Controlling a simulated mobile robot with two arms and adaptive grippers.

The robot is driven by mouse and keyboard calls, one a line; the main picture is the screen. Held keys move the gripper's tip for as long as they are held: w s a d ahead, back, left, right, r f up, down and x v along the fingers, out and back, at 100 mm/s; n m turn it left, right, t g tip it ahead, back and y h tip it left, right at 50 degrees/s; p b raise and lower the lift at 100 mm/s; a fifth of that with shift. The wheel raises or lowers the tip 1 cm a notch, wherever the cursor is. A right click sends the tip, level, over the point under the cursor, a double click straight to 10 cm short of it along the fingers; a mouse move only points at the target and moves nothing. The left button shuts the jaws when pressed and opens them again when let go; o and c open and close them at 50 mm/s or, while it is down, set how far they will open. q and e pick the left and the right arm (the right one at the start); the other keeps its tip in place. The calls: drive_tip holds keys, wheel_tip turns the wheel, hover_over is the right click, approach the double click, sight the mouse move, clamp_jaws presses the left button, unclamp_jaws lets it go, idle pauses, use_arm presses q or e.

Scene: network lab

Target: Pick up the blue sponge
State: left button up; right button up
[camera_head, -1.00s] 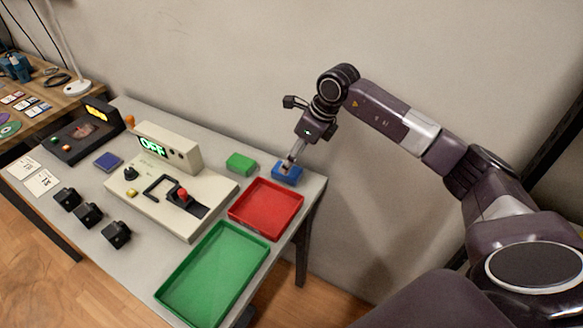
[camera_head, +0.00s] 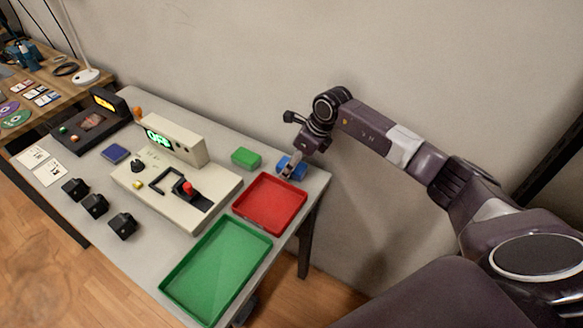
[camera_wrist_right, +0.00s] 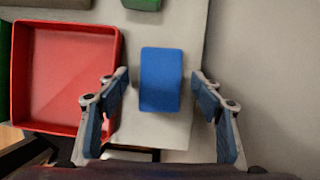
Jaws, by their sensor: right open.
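The blue sponge (camera_head: 292,167) lies on the grey table at its far right corner, beyond the red tray. It also shows in the right wrist view (camera_wrist_right: 161,79), upright in the picture between and slightly ahead of my fingers. My right gripper (camera_head: 289,172) is over the sponge in the head view and partly hides it. In the right wrist view my right gripper (camera_wrist_right: 162,100) is open, with one finger on each side of the sponge and a gap on both sides. My left gripper is not in view.
A red tray (camera_head: 304,190) and a green tray (camera_head: 268,243) stand along the table's right side. A green sponge (camera_head: 246,157) lies left of the blue one. A control box with a red-knobbed lever (camera_head: 188,188) is further left. The wall is close behind.

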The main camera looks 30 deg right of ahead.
drive_tip(key=c, duration=1)
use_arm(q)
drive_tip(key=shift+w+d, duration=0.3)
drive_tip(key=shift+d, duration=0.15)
use_arm(e)
drive_tip(key=shift+r, duration=0.1)
drive_tip(key=shift+d+r, duration=0.1)
drive_tip(key=shift+r, duration=0.35)
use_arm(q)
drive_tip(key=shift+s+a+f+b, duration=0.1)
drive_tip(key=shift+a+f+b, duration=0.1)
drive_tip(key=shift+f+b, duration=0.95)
use_arm(e)
drive_tip(key=shift+r, duration=9.5)
